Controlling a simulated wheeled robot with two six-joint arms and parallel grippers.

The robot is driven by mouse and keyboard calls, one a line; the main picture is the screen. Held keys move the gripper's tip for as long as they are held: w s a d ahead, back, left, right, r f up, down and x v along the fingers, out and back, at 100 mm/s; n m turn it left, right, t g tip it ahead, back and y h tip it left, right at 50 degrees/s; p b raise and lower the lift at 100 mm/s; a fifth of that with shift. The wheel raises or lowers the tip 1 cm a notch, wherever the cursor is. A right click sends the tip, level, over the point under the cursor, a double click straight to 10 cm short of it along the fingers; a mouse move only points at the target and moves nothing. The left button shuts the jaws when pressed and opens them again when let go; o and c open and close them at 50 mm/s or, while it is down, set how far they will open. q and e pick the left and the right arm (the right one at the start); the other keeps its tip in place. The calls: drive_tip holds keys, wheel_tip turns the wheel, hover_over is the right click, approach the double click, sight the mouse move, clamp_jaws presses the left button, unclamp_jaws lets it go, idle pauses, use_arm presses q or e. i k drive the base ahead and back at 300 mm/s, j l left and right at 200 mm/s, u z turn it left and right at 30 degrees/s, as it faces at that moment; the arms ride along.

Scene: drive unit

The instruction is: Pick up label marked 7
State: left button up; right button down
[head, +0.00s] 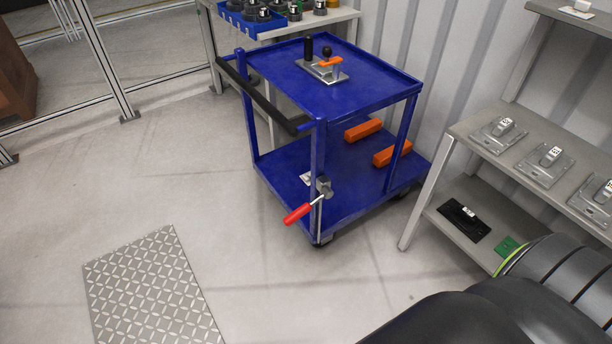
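Small white labels with dark marks sit on the grey metal parts on the right shelf. One label (505,124) is on the far part, one label (552,153) is on the middle part, and one label (608,186) is on the near part at the right edge. The marks are too small to read, so I cannot tell which one is 7. Neither of my grippers is in view. A dark arm link of mine fills the lower right corner.
A blue cart (375,88) with a black handle and red lever stands in the middle. The grey shelf unit (470,137) is at right, holding a black part (464,220) on its lower board. A blue bin (262,24) stands behind. Floor at left is clear around a metal plate (150,290).

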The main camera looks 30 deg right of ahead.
sight(306, 177)
drive_tip(key=z, duration=0.25)
drive_tip(key=i+z, duration=0.2)
drive_tip(key=z, duration=0.25)
drive_tip(key=i+j+z, duration=0.15)
drive_tip(key=z, duration=0.25)
drive_tip(key=i+j+z, duration=0.15)
drive_tip(key=z, duration=0.3)
drive_tip(key=i+j+z, duration=0.25)
drive_tip(key=z, duration=0.15)
